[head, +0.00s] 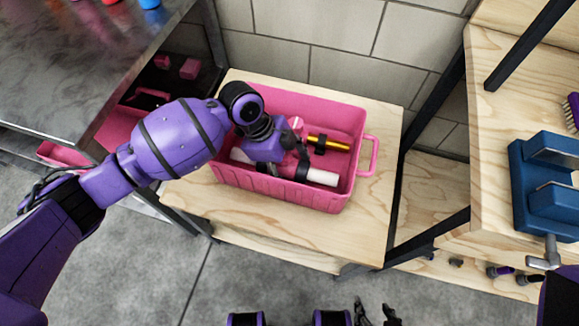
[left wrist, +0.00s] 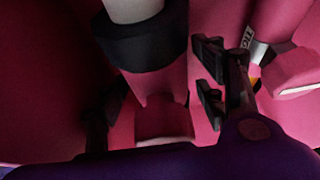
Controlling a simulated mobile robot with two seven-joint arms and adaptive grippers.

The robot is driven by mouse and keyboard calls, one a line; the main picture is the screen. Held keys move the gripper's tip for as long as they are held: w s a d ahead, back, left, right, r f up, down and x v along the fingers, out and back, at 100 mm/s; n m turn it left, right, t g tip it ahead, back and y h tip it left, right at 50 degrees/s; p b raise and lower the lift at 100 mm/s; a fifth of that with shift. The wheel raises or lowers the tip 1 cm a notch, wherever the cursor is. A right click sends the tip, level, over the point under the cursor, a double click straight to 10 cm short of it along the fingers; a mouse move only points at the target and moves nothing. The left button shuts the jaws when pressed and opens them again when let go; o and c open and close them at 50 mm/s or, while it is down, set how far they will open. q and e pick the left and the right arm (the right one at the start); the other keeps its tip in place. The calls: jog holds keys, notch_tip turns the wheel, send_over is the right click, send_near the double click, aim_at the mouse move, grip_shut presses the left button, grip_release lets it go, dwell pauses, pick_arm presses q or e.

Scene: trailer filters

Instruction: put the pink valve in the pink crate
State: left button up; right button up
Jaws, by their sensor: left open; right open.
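The pink crate (head: 275,195) stands on a light wooden shelf. My left gripper (head: 292,153) reaches down inside it. A pink piece also shows at the right of the left wrist view (left wrist: 293,72).
A white cylinder with a black band (head: 321,178) and a gold one (head: 335,144) lie in the crate. Pink blocks (head: 189,68) sit under the dark metal table (head: 80,55). A blue vise (head: 545,185) is on the right bench. The shelf before the crate is clear.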

pick_arm(q)
jog(key=p+v, duration=0.1)
jog(key=v, duration=1)
jog(key=shift+a+r+p, duration=0.1)
jog(key=shift+r+p, duration=0.2)
